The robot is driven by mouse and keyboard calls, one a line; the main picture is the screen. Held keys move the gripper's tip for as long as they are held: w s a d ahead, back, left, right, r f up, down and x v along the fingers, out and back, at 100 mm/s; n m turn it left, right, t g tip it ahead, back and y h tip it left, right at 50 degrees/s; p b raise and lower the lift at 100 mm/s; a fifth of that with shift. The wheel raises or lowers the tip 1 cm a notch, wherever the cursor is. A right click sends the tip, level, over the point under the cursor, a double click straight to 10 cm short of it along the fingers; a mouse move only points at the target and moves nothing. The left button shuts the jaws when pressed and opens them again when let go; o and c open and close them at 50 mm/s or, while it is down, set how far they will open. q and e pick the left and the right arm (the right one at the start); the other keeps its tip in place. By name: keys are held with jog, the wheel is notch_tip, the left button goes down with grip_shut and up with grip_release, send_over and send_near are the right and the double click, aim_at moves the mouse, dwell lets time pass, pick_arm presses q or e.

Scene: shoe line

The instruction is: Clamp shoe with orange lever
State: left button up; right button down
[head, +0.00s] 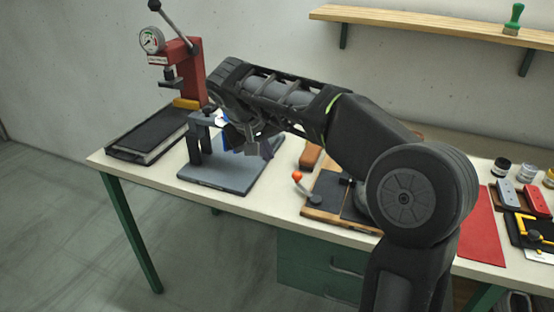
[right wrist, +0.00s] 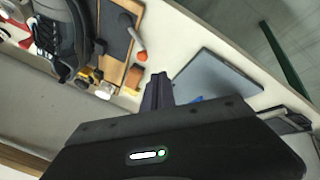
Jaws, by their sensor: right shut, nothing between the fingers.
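A lever with an orange ball (head: 298,176) stands at the left end of a wooden board with a black top (head: 327,190). The orange ball also shows in the right wrist view (right wrist: 141,55). My right gripper (head: 262,150) is shut and empty, over the grey plate (head: 225,178), left of the lever and apart from it. Its closed dark fingers show in the right wrist view (right wrist: 158,88). A small blue patch (right wrist: 196,99) shows beside the fingers, mostly hidden. My left gripper is out of view.
A grey bracket (head: 197,140) stands on the plate. A red press with a gauge (head: 190,72) and a black slab (head: 150,133) are at the far left. A brown block (head: 310,156) lies behind the board. A red mat (head: 482,228) and small jars are at right.

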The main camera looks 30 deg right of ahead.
jog(key=shift+s+d+r+p+x, duration=0.2)
jog(key=shift+d+x, duration=0.2)
jog(key=shift+x, duration=1.65)
jog(key=shift+s+d+r+p+x, duration=0.15)
jog(key=shift+d+x, duration=0.25)
jog(key=shift+x, duration=1.65)
jog(key=shift+s+d+r+p+x, duration=0.1)
jog(key=shift+s+d+p+x, duration=0.25)
jog(key=shift+x, duration=1.7)
jog(key=shift+w+d+m+g, duration=0.25)
jog(key=shift+d+m+g, duration=0.15)
jog(key=shift+d+m, duration=0.4)
jog(key=shift+w+d+m+g+h+b, duration=0.1)
jog(key=shift+d+m+g+h+b, duration=0.25)
jog(key=shift+m, duration=0.45)
jog(key=shift+d, duration=1.3)
jog(key=shift+s+d+b, duration=0.25)
jog(key=shift+d, duration=0.25)
jog(key=shift+s+d+b, duration=0.2)
jog(key=shift+s+d, duration=0.1)
jog(key=shift+d, duration=0.25)
jog(key=shift+f, duration=0.1)
